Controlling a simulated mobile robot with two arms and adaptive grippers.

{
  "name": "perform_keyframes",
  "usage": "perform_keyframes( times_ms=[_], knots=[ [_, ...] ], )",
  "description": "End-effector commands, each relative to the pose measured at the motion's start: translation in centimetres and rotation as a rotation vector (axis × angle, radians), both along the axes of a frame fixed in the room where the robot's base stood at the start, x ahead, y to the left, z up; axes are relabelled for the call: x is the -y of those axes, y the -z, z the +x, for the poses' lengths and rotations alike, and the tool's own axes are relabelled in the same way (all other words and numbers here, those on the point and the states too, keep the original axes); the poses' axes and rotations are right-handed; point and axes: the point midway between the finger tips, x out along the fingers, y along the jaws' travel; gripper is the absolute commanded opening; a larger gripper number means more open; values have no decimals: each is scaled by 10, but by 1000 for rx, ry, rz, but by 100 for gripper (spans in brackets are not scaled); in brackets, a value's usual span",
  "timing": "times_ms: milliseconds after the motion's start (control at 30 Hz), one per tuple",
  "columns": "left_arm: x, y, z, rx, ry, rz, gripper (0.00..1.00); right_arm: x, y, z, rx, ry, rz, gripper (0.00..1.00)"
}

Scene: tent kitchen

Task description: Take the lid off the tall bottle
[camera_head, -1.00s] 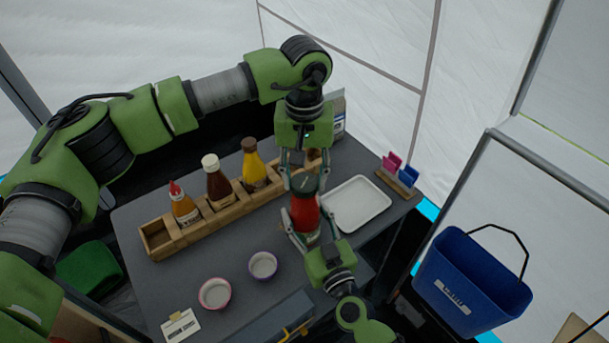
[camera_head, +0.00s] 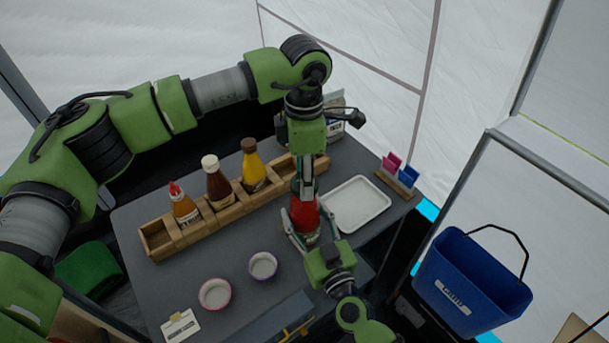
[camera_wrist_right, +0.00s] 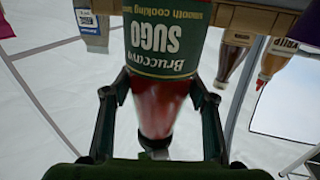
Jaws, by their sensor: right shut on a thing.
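The tall bottle (camera_head: 304,218) is red and stands upright near the middle of the table. In the right wrist view it shows upside down, with a dark green SUGO label (camera_wrist_right: 165,45). My right gripper (camera_head: 308,232) is shut around its red upper body, with one finger on each side (camera_wrist_right: 157,100). A small dark piece (camera_wrist_right: 155,144), which looks like the lid, shows at the neck's end; I cannot tell how it is seated.
A wooden rack (camera_head: 157,240) left of the bottle holds several sauce bottles. A white tray (camera_head: 373,184) lies close to its right. Two small bowls (camera_head: 214,309) (camera_head: 263,279) stand at the front left. A blue bucket (camera_head: 470,285) is beyond the table's right side.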

Motion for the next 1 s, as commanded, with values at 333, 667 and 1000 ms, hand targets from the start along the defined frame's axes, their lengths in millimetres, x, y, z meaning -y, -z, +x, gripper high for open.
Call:
perform_keyframes(
  times_ms=[333, 667, 1000],
  knots=[
    [0, 0, -1, -2, -604, 0, 14, 1, 1, 0, -2, 1, -1, 0],
    [0, 0, -1, -2, -1181, 1, 14, 1, 1, 0, -2, 1, -1, 0],
    [0, 0, -1, -3, -1776, 3, 14, 1, 1, 0, -2, 1, -1, 0]
  ],
)
